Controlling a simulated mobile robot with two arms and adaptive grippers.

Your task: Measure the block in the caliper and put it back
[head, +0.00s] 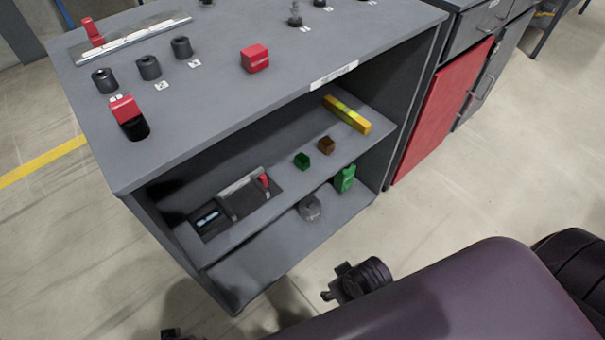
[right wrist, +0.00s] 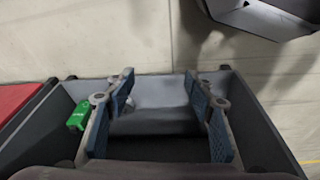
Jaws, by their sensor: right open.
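A dark gauge-like device with a small display (head: 207,219), a silver bar (head: 240,184) and a red piece (head: 264,181) lies at the left of the shelf. It may be the caliper. A red block (head: 254,59) is on the cabinet top. My right gripper (right wrist: 163,103) is open, with nothing seen between its fingers. In the head view a dark part of my arm shows in front of the cabinet. I cannot make out my left gripper.
A yellow bar with a green middle (head: 346,114) lies at the shelf's right. Black cylinders (head: 149,68) and a plate with a red piece (head: 140,38) are on top. Floor in front is clear.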

